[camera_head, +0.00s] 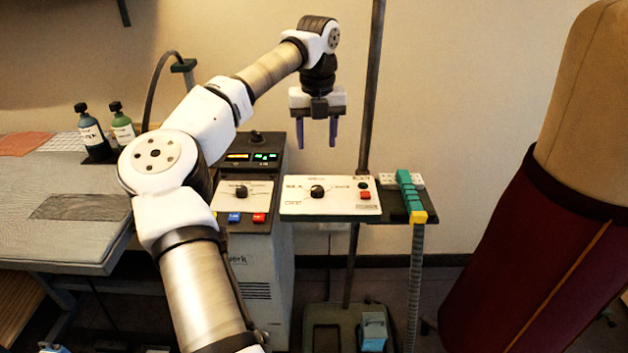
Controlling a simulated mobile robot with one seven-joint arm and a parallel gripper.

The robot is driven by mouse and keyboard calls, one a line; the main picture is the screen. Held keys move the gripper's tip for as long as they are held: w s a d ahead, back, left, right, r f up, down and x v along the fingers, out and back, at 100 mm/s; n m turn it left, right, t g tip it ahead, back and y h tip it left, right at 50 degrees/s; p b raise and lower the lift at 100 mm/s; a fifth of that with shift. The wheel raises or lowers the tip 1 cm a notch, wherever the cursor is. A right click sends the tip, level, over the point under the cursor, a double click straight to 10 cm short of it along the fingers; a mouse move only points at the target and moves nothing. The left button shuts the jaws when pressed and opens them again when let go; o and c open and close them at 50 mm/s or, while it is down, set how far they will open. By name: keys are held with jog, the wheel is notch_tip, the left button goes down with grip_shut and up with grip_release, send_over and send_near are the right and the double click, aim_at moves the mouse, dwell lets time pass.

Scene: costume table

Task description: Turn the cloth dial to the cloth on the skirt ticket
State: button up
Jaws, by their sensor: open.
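My gripper (317,141) hangs open and empty with its fingers pointing down, above the white panel (288,207) on the green shelf. A black dial (317,191) sits on this panel, among small labels too blurred to read surely. The gripper is clear of the dial. A second dark dial (241,191) is on the console to the left. I cannot tell for certain which is the cloth dial. A dark red skirt (500,250) hangs on the dress form at the right. I cannot make out a skirt ticket.
A pole (371,90) rises behind the panel. Two bottles (93,133) stand on the left table. The console (262,240) has blue and red buttons.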

aim_at(317, 188)
notch_tip(317, 188, down, 13)
jog(key=p, duration=0.3)
jog(key=shift+d, duration=0.15)
jog(key=shift+c, duration=0.2)
jog(key=c, duration=0.9)
